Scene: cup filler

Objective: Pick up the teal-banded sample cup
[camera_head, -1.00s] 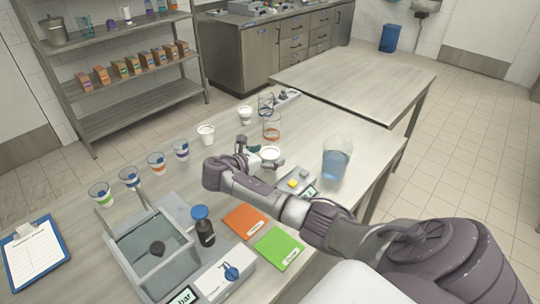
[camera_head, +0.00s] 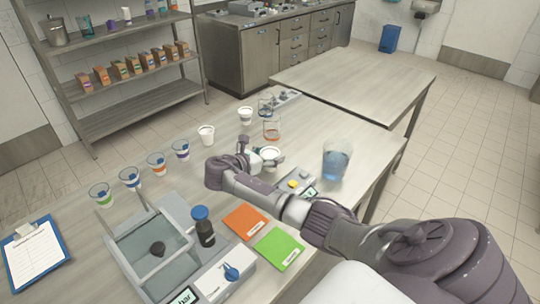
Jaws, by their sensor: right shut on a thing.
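My right gripper (camera_head: 264,161) is at the middle of the table, its fingers around a white cup (camera_head: 271,153). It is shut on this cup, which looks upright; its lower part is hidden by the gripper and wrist. I cannot make out a clear teal band on it. My left gripper is out of view.
Two white cups (camera_head: 206,134) (camera_head: 245,115) and an orange-tinged glass beaker (camera_head: 272,129) stand behind the gripper. A beaker of blue liquid (camera_head: 337,163) is to the right. A scale (camera_head: 297,184), orange card (camera_head: 245,222), green card (camera_head: 279,249) and dark bottle (camera_head: 204,232) are nearer.

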